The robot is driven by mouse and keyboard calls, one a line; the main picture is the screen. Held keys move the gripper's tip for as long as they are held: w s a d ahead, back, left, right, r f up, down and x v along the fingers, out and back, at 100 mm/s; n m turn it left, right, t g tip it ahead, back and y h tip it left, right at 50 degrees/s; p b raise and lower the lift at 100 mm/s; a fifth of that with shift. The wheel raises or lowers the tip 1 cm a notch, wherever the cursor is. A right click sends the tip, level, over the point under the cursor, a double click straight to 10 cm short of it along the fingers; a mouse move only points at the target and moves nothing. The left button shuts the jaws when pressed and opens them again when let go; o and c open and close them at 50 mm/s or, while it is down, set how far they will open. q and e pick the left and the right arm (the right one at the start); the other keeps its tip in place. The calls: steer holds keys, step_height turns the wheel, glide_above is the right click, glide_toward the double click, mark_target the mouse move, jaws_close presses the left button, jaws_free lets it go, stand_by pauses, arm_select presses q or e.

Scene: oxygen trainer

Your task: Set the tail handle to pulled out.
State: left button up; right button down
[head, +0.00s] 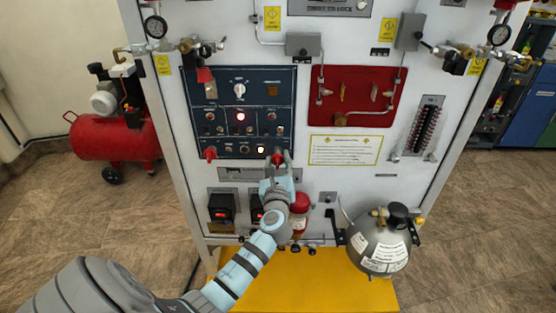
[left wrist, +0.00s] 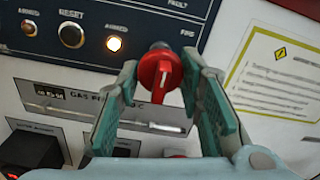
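A red handle (left wrist: 161,77) with a white mark sticks out at the lower right edge of the dark blue panel (head: 245,85). It also shows in the head view (head: 277,159), partly hidden by my gripper. A second red handle (head: 210,153) is at the panel's lower left. No label naming either one as the tail handle is readable. My left gripper (left wrist: 160,72) is at the right-hand handle, with one finger on each side. The fingers stand apart, with narrow gaps seeming to show beside the knob; firm contact is not visible. My right gripper is out of view.
A lit white lamp (left wrist: 114,43) and a black button (left wrist: 71,35) are left of the handle. Below are black boxes with red displays (head: 222,208). A red-capped bottle (head: 300,203) and a steel sphere (head: 378,245) stand lower right, near a yellow base (head: 280,285).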

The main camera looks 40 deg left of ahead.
arm_select(q)
steer(key=shift+o, duration=1.4)
steer(key=shift+s+r, duration=0.1)
steer(key=shift+r, duration=0.05)
steer(key=shift+d, duration=0.1)
steer(key=v, duration=1.2)
